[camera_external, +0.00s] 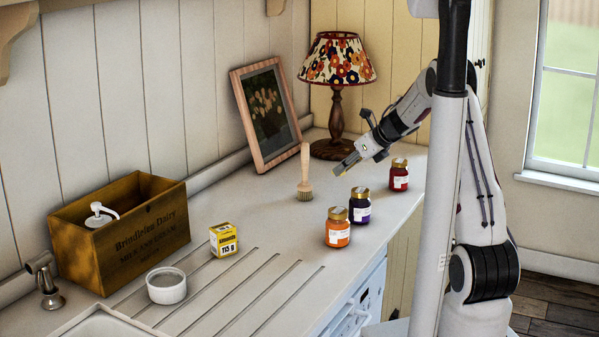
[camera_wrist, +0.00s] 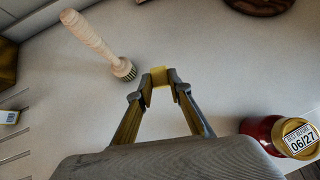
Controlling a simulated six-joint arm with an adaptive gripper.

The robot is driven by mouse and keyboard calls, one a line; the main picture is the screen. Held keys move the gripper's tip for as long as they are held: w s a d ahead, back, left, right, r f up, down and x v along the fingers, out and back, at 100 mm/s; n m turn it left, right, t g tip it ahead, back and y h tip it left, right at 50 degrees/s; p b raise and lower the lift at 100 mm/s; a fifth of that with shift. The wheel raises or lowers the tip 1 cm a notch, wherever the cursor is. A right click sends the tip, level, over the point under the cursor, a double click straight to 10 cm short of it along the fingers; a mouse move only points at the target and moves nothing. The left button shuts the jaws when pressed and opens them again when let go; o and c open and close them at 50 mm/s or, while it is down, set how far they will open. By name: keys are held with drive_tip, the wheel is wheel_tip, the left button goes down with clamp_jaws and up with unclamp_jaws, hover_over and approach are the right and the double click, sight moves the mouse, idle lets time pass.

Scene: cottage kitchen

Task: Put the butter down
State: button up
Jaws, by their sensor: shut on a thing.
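My gripper (camera_external: 350,160) reaches out over the counter from the right, tilted downward. Its fingertips (camera_wrist: 160,78) are shut on a small yellow block, the butter (camera_wrist: 159,75), which shows between them in the wrist view.
A wooden brush (camera_external: 304,175) stands left of my gripper. Red (camera_external: 399,175), purple (camera_external: 360,206) and orange (camera_external: 338,228) jars stand to the right and front. A lamp (camera_external: 336,90) and picture frame (camera_external: 265,113) are behind. A yellow box (camera_external: 224,240), white ramekin (camera_external: 166,286) and wooden crate (camera_external: 125,235) are left.

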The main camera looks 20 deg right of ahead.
drive_tip(key=w+a+r+n+g+y, duration=0.1)
drive_tip(key=w+a+r+n, duration=0.1)
drive_tip(key=w, duration=0.5)
wheel_tip(320, 180, up, 2)
drive_tip(key=shift+a+n+g+y, duration=0.3)
drive_tip(key=shift+a+n, duration=0.1)
drive_tip(key=shift+a, duration=0.5)
drive_tip(key=shift+s+f, duration=0.1)
idle(0.3)
drive_tip(key=shift+f, duration=2.55)
drive_tip(key=shift+f, duration=2.45)
drive_tip(key=shift+f, duration=0.2)
